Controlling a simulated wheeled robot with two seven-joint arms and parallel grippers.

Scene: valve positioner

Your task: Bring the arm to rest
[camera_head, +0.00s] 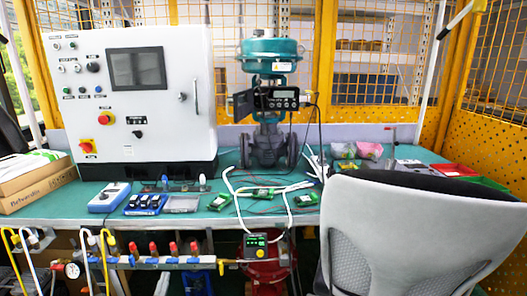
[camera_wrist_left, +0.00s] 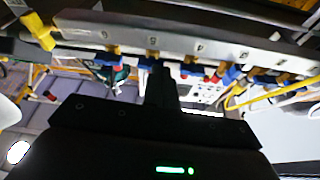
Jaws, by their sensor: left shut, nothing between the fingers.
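My left gripper (camera_wrist_left: 165,88) shows in the left wrist view as a black body with a narrow black finger pair, shut and empty. Behind its fingertips runs a grey metal bar (camera_wrist_left: 190,35) with blue, yellow and red fittings; I cannot tell whether they touch. In the head view I cannot make out the left gripper clearly. The valve with its teal actuator (camera_head: 270,48) stands upright on the green bench (camera_head: 225,160), and the black positioner (camera_head: 270,100) is mounted on its front. My right gripper is in neither view.
A white control cabinet (camera_head: 165,90) stands at the back left. A grey chair (camera_head: 415,225) blocks the front right. A manifold with red-handled valves (camera_head: 175,248) runs along the bench front. Cardboard boxes (camera_head: 38,185) lie at the left; small devices and cables clutter the middle.

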